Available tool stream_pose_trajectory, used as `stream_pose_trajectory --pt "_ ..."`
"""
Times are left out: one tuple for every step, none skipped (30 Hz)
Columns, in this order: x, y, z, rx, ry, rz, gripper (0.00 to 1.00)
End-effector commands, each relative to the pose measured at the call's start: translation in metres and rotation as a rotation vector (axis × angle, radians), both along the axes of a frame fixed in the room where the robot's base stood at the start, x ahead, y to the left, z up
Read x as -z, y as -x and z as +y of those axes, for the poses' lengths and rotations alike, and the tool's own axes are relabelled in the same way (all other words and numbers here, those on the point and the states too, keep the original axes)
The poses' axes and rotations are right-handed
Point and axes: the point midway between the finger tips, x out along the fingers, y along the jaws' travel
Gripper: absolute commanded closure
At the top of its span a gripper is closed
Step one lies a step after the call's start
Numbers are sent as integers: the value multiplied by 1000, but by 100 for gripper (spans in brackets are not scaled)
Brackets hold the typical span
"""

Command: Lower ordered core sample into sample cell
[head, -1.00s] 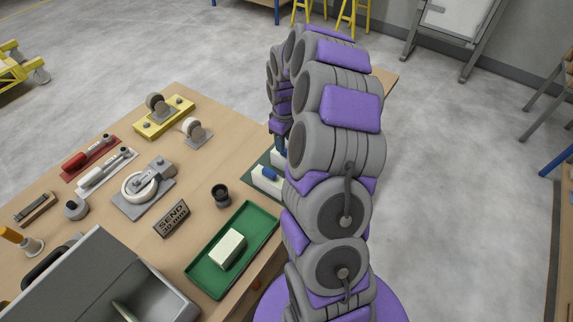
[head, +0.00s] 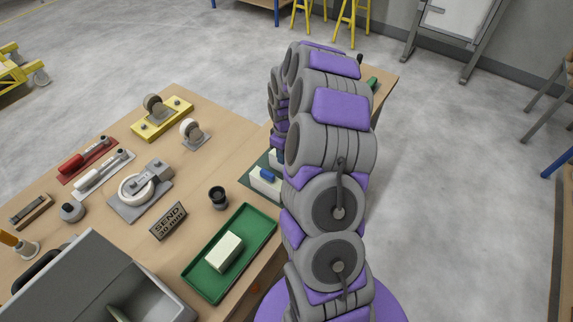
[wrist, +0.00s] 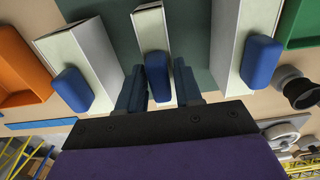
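Three pale core blocks with blue handles show in the wrist view: a wide one (wrist: 88,45) at left, a narrow one (wrist: 151,28) in the middle and another (wrist: 232,35) at right. They stand on a dark green mat (wrist: 192,20). My gripper (wrist: 160,95) has its two blue fingers on either side of the middle block's handle (wrist: 158,80), very close to it; I cannot make out firm contact. In the head view my arm hides the gripper and most of the blocks. A sign (head: 168,221) reads "SEND 30 mm". The sample cell cannot be identified with certainty.
A green tray (head: 206,286) with a pale block (head: 224,252) lies near the front edge. An orange tray (wrist: 20,70) is at left in the wrist view.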

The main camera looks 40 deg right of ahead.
Motion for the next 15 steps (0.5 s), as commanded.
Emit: stream_pose_trajectory --pt "0 0 0 0 0 0 70" --pt "0 0 0 0 0 0 73" --pt "0 0 0 0 0 0 77" --pt "0 0 0 0 0 0 80" --pt "0 0 0 0 0 0 83" --pt "0 0 0 0 0 0 87" --pt "0 0 1 0 0 0 90" --pt "0 0 1 0 1 1 92" --pt "0 0 1 0 1 1 96" --pt "0 0 2 0 1 1 99" --pt "0 0 2 0 1 1 100" --pt "0 0 2 0 1 1 100" --pt "0 0 2 0 1 1 100" --pt "0 0 2 0 1 1 100" --pt "-1 0 2 0 1 1 100"
